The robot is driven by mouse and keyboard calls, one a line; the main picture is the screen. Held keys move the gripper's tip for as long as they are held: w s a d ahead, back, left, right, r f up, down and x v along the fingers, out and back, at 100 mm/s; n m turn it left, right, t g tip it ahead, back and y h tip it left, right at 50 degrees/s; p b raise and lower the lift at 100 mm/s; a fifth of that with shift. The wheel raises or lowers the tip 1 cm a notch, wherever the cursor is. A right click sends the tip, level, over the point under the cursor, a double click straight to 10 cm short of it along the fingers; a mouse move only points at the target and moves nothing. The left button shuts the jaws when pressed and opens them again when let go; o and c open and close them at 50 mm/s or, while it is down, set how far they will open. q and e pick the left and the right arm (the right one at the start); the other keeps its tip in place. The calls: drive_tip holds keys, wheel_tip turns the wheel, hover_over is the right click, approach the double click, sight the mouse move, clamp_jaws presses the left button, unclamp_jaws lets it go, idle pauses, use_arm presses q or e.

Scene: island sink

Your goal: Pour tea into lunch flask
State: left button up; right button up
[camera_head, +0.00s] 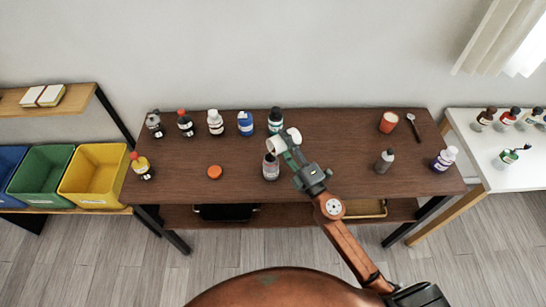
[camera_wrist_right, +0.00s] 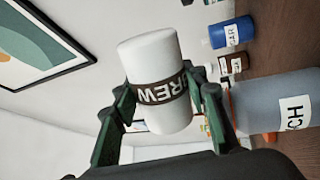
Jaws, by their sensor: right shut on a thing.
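My right gripper (camera_head: 287,142) is shut on a white cylindrical bottle (camera_wrist_right: 150,65), tipped roughly onto its side above the table. Its dark label shows the letters "REW"; the rest is turned away. A grey flask (camera_wrist_right: 270,105) with a white label ending in "CH" shows in the right wrist view, close beside the gripper. In the head view the grey flask (camera_head: 270,169) stands upright on the table just below and left of the gripper. I cannot see whether any liquid flows. My left gripper is not in view.
An orange lid (camera_head: 214,172) lies left of the flask on the brown table (camera_head: 330,135). Several bottles line the back left, including a blue one (camera_head: 245,124). An orange cup (camera_head: 388,122), a spoon (camera_head: 413,125) and a grey bottle (camera_head: 384,161) are at right.

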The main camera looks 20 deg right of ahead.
drive_tip(key=shift+f+n, duration=0.15)
drive_tip(key=shift+n, duration=0.25)
drive_tip(key=shift+a, duration=0.15)
idle(0.5)
